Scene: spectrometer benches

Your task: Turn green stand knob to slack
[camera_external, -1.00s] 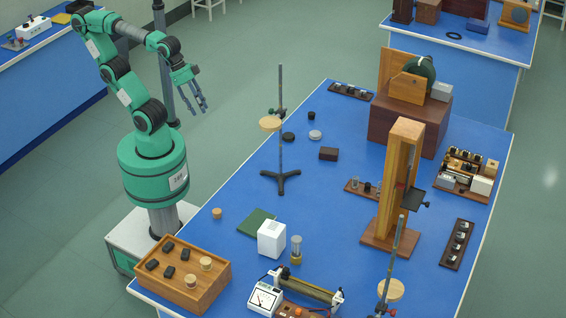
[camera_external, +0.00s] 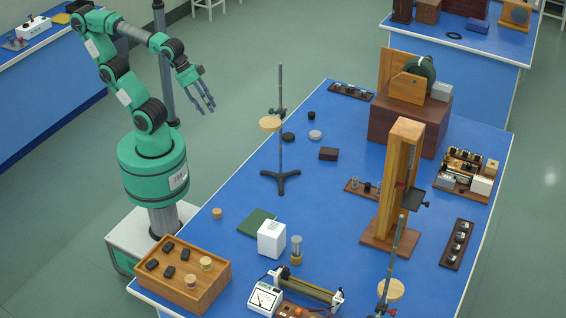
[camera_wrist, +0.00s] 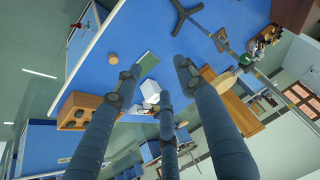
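A retort stand with a thin upright rod (camera_external: 281,150) and a dark three-legged base (camera_external: 280,182) stands on the blue bench. Partway up the rod is a small clamp with a greenish knob (camera_external: 277,112). A round tan plate (camera_external: 269,124) sits just below it. A second rod (camera_external: 398,250) with a tan plate (camera_external: 390,290) stands at the front right; its base is out of frame. My gripper (camera_external: 206,106) hangs left of the first stand, clear of it, fingers pointing down. In the wrist view its fingers (camera_wrist: 158,78) are spread and hold nothing.
The blue bench top (camera_external: 240,212) is bare around the first stand's left side. A wooden tray (camera_external: 215,283) is at the front left, with a white block (camera_external: 271,239) and a meter (camera_external: 265,298) beside it. A tall wooden frame (camera_external: 404,190) stands to the right.

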